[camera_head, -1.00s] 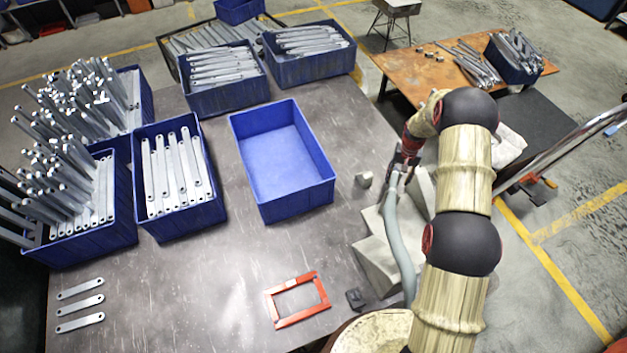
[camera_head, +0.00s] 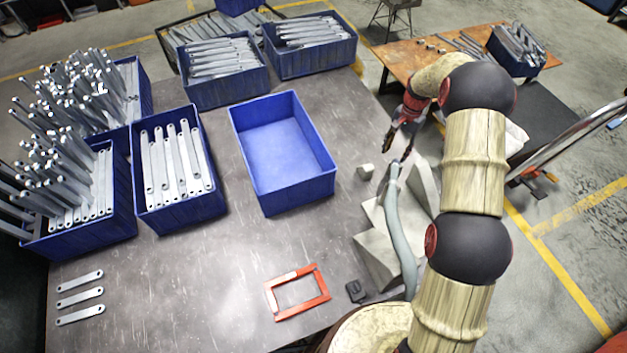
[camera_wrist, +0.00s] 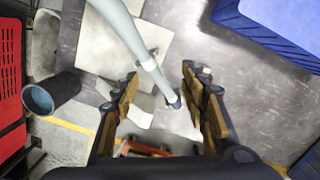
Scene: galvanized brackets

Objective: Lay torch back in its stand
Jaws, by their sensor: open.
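The torch (camera_head: 391,205) is a pale grey-green curved tube with a narrow tip. It lies along a pale angular block (camera_head: 372,250) that looks like its stand, at the table's right edge. In the wrist view the torch (camera_wrist: 135,40) runs down from the top to a dark tip between my fingers, over the pale stand (camera_wrist: 152,60). My gripper (camera_head: 398,150) is open and empty, just beyond the torch tip. In the wrist view my gripper (camera_wrist: 160,78) has its fingers wide apart on both sides of the tip, apparently not touching it. How firmly the torch is seated cannot be told.
An empty blue bin (camera_head: 285,160) stands mid-table, with bins of metal brackets (camera_head: 175,175) to the left and behind. A red-orange frame (camera_head: 297,292), a small dark block (camera_head: 355,291) and a small pale block (camera_head: 365,171) lie nearby. The front table middle is clear.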

